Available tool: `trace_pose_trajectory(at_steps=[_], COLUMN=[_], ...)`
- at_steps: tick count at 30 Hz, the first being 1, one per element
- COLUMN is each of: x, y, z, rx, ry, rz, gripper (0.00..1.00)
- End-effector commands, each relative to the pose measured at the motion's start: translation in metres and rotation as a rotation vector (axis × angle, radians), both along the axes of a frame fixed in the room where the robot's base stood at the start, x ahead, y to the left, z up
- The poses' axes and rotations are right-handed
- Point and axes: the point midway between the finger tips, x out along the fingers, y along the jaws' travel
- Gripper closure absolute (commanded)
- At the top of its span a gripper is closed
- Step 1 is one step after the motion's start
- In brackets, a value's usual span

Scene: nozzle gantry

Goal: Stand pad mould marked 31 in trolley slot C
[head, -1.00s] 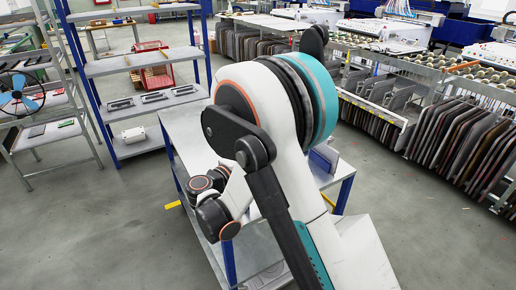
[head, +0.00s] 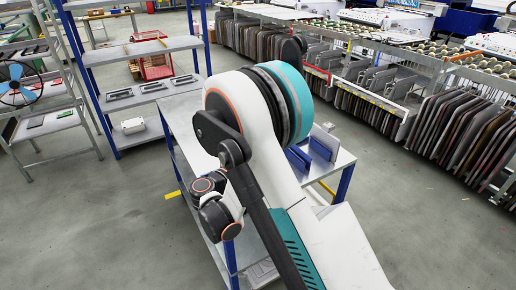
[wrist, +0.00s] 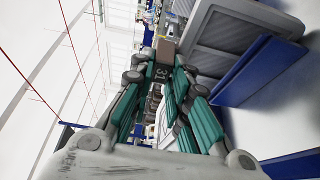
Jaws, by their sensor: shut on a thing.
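Most of the mould is hidden by the fingers. Blue dividers (wrist: 258,72) stand to the right of the gripper, with a large grey ribbed panel (wrist: 240,35) beside them. In the head view the metal-topped trolley (head: 182,112) has blue legs, and blue dividers (head: 323,142) stand at its right end. My arm hides the gripper and mould there. No slot letter is readable.
A blue-framed shelf (head: 140,50) with dark flat parts stands at the left, with a fan (head: 20,83) beside it. Racks of many upright grey plates (head: 445,135) line the right. Grey floor (head: 400,210) is clear between trolley and racks.

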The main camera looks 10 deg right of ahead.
Motion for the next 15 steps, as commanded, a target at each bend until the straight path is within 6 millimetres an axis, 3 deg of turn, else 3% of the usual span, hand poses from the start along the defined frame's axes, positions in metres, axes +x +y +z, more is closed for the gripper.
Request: trace_pose_trajectory(at_steps=[12, 13, 15], x=[-0.0001, -0.0001, -0.0001], y=[-0.0001, -0.0001, -0.0001], z=[-0.0022, -0.0022, -0.0022], rx=[-0.001, -0.001, -0.001], ry=[-0.001, -0.001, -0.001], rz=[0.0, 0.0, 0.0], gripper=[1.0, 0.79, 0.63])
